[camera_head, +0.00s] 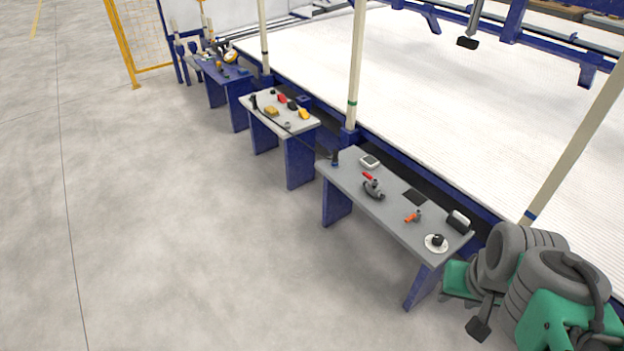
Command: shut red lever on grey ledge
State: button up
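A small red lever (368,176) sits on a dark grey valve body (375,190) on the grey ledge (343,178), the top of the nearest blue-legged table. The lever points up and left; whether the valve is open or shut is too small to tell. My folded grey and green arm fills the bottom right corner, apart from the table. A dark square-ended piece (479,328) at its lower left may be part of my gripper. I cannot make out its two fingers, so its opening is unclear. Nothing covers the red lever.
The ledge also holds an orange-handled fitting (412,217), a white disc with a black knob (436,243), a black and white box (459,221) and a white-topped device (370,161). Two more tables stand farther back. Pale posts rise behind. Open concrete floor lies left.

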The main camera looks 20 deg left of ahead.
aim_at(374, 181)
jog(key=u, duration=0.75)
jog(key=i, duration=0.35)
jog(key=u, duration=0.95)
jog(key=i, duration=1.6)
jog(key=z, duration=0.9)
jog(key=i, duration=0.4)
jog(key=z, duration=0.25)
